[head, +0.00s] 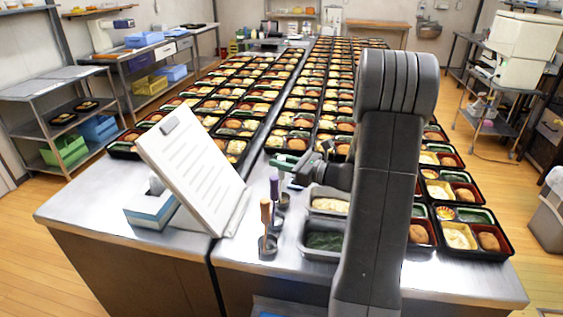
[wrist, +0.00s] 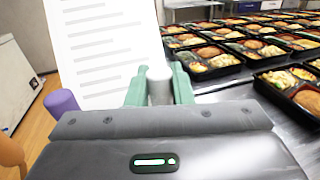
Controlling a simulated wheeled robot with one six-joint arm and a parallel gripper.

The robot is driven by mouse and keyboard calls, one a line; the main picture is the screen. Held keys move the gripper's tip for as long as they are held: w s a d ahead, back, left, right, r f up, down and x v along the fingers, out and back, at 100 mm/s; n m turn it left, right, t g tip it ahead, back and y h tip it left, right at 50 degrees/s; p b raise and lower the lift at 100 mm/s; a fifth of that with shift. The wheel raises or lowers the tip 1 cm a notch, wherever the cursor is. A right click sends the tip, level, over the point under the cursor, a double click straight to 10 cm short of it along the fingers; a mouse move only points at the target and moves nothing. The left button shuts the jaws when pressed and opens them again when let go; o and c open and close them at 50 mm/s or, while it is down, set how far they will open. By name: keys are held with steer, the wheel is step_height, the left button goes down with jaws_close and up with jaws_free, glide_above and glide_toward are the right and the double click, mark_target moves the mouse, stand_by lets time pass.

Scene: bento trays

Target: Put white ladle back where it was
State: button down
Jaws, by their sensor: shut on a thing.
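The white ladle's pale handle (wrist: 159,85) stands upright between the green fingers of my gripper (wrist: 160,88) in the wrist view. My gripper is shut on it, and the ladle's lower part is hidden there. In the head view my gripper (head: 287,165) is above the steel table, just behind and right of the purple-handled ladle (head: 274,187). The orange-handled ladle (head: 265,212) stands nearer the front in a small round holder (head: 268,246). I cannot tell whether the white ladle is in a holder or raised.
A white sheet on a slanted stand (head: 195,165) is left of the ladles, with a blue-white box (head: 150,208) beside it. Metal food pans (head: 318,252) are right of the holders. Many bento trays (head: 460,235) fill the table behind and to the right.

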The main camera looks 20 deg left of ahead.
steer(key=shift+r, duration=0.1)
steer(key=shift+f, duration=0.2)
steer(key=c, duration=1.3)
jaws_free()
steer(key=shift+r, duration=0.25)
steer(key=d+b, duration=0.1)
steer(key=d, duration=1.1)
steer(key=shift+s, duration=0.2)
